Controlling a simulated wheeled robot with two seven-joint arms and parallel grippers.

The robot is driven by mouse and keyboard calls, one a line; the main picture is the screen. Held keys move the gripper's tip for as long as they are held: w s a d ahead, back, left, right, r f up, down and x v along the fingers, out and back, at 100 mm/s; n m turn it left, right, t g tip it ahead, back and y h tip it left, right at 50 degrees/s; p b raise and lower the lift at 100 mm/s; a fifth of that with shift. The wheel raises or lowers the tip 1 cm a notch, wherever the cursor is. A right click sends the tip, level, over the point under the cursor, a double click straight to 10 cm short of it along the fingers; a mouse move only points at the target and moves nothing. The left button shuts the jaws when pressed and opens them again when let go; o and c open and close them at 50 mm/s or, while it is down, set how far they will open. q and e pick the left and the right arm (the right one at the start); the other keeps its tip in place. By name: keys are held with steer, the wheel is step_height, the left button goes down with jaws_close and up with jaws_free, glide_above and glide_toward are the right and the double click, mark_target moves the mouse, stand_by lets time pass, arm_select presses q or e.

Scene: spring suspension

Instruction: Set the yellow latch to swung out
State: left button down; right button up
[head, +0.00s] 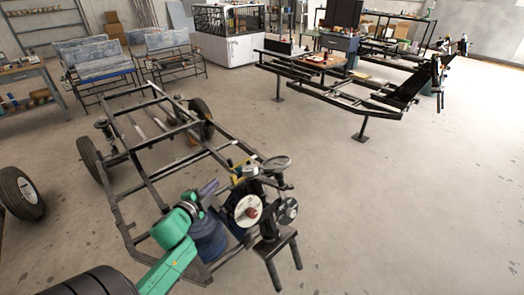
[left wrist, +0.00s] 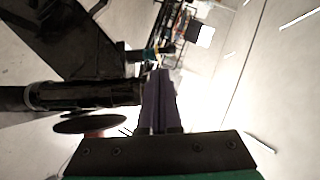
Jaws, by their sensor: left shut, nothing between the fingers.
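A small yellow part (head: 237,177), which looks like the latch, sits on the dark suspension assembly (head: 262,195) at the near right corner of the frame. Its exact swing position is too small to tell. In the left wrist view a small yellow spot (left wrist: 159,61) shows just beyond the fingertips, beside a teal-blue bit; I cannot tell if it touches them. My right gripper is not in view.
A black tube frame (head: 150,185) on wheels spans the left half. A loose tyre (head: 20,193) is at far left. Benches and a second frame (head: 345,100) stand behind. The floor at right is clear.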

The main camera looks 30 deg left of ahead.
arm_select(q)
steer(key=r+x, duration=0.2)
steer(key=x, duration=0.7)
steer(key=shift+w+d+t+p, duration=0.25)
steer(key=shift+w+t+p, duration=0.1)
steer(key=shift+w, duration=0.2)
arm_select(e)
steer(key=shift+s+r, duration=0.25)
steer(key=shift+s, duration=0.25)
arm_select(q)
steer(key=shift+m, duration=0.3)
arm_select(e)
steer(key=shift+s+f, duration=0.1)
